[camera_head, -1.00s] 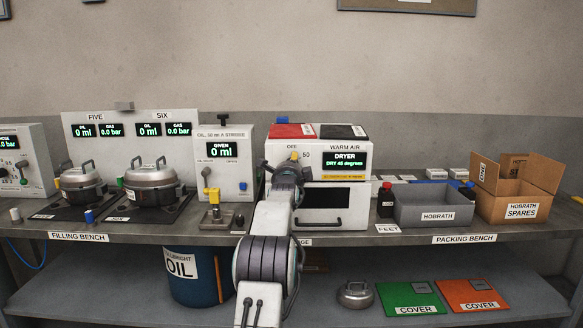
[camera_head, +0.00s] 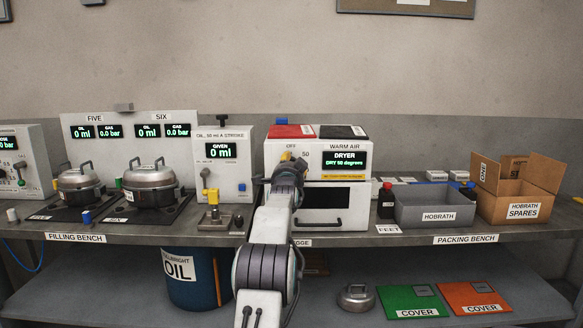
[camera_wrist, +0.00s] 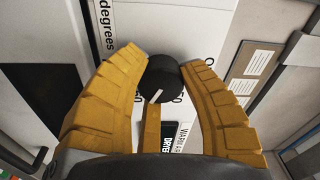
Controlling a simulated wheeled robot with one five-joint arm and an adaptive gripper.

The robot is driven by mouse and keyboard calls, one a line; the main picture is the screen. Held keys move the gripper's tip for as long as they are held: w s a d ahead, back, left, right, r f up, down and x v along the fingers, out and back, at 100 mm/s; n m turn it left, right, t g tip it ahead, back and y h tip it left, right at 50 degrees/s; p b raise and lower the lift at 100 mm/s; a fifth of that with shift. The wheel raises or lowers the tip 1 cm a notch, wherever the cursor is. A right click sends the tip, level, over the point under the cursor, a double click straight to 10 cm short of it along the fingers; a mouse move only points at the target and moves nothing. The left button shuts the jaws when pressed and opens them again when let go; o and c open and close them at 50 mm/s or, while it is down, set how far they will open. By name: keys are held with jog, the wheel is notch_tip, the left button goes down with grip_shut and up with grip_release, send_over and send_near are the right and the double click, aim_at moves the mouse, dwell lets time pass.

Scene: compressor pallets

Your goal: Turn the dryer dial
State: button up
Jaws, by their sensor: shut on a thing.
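The dryer (camera_head: 340,196) is a white box on the bench. Its display (camera_head: 345,159) reads "DRYER" and "DRY 50 degrees". The dial is hidden behind my arm in the head view.
A red pad (camera_head: 291,131) and a black pad (camera_head: 343,132) lie on top of the dryer. The oil dispenser (camera_head: 221,170) stands close on the left. A grey bin (camera_head: 434,208) and an open cardboard box (camera_head: 516,190) stand to the right.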

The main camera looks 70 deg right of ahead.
jog(key=shift+w+r, duration=0.1)
jog(key=shift+w, duration=0.05)
dwell(0.3)
jog(key=o, duration=0.9)
jog(key=shift+w, duration=0.15)
jog(key=shift+c, duration=0.2)
jog(key=o, duration=0.3)
jog(key=shift+o, duration=0.2)
jog(key=shift+s+a, duration=0.1)
jog(key=shift+s, duration=0.1)
jog(key=v, duration=1.1)
jog(key=shift+a, duration=0.35)
jog(key=shift+o, duration=0.2)
jog(key=shift+s, duration=0.1)
